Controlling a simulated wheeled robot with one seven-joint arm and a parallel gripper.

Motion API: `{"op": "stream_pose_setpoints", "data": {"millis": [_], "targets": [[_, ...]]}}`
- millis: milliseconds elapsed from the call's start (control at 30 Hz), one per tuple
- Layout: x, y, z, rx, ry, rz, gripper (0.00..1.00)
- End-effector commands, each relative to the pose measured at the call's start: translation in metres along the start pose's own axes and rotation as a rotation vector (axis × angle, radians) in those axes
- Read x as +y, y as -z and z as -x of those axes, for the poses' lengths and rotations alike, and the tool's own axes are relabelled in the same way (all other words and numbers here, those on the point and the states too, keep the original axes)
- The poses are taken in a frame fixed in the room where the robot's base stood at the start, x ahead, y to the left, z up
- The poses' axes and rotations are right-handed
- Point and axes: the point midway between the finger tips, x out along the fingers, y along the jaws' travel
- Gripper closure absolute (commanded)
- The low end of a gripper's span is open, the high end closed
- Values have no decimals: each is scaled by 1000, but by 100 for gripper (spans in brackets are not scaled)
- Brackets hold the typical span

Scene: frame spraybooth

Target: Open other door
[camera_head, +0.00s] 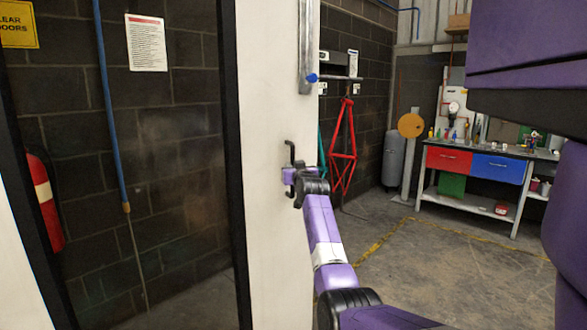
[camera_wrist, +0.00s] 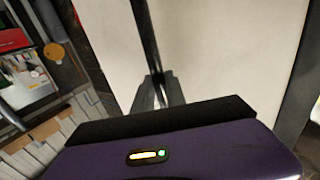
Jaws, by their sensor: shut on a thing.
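A white door panel (camera_head: 268,80) stands upright in the middle of the head view, next to a dark-edged glass pane on its left. A black bar handle (camera_head: 289,152) sits near the door's right edge. My gripper (camera_head: 290,176) is at the lower part of this handle and is shut on it. In the wrist view, the handle (camera_wrist: 146,35) runs down between my gripper's fingers (camera_wrist: 157,93), with the white door (camera_wrist: 225,45) behind it. The exact finger contact is small and partly hidden by my wrist.
Right of the door, a red bicycle frame (camera_head: 343,150) hangs by the brick wall. A grey cylinder (camera_head: 393,158) and a workbench (camera_head: 475,200) with red and blue drawers stand behind. The concrete floor (camera_head: 440,270) between is clear. A fire extinguisher (camera_head: 45,200) shows at left.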

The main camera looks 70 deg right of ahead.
Motion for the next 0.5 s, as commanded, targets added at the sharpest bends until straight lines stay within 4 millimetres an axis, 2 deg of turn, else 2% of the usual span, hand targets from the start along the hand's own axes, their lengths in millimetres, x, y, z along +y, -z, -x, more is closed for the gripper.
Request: {"op": "stream_pose_setpoints", "data": {"millis": [33,300,333,400,500], "targets": [[5,-2,0,-4,-7,-1,100],[6,-2,0,-4,-7,-1,100],[6,-2,0,-4,-7,-1,78],[5,-2,0,-4,-7,-1,64],[4,-2,0,-3,-5,0,62]]}}
